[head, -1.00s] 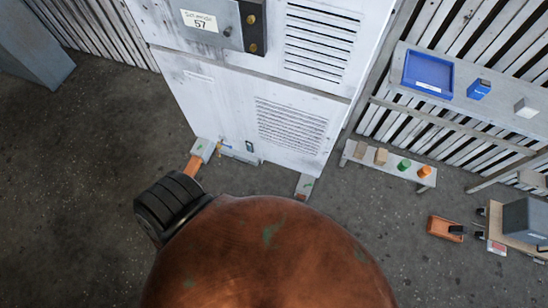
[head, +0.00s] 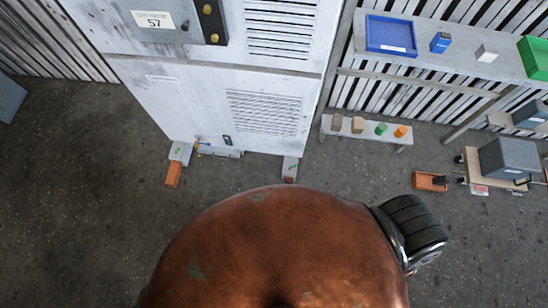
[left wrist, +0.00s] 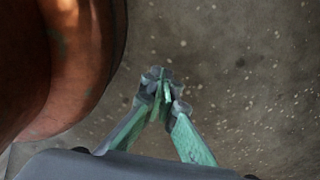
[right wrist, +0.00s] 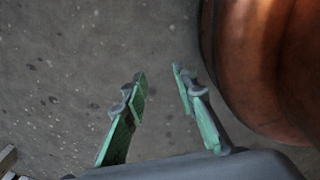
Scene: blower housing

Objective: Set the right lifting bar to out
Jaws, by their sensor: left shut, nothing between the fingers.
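The right lifting bar (head: 290,168) is at the foot of the white cabinet (head: 200,105), at its right corner. It shows a grey block with a green mark and a short orange end close to my body's edge, which may hide part of it. The left lifting bar (head: 174,172) is at the left corner, with a longer orange end showing. Both grippers are out of the head view. My left gripper (left wrist: 162,85) is shut and empty above bare floor in the left wrist view. My right gripper (right wrist: 160,78) is open and empty above bare floor in the right wrist view.
A low bench (head: 368,138) with several small blocks stands right of the cabinet. Behind it is a shelf with a blue tray (head: 391,34). An orange box (head: 430,181) and a cart with a grey box (head: 508,158) are at right.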

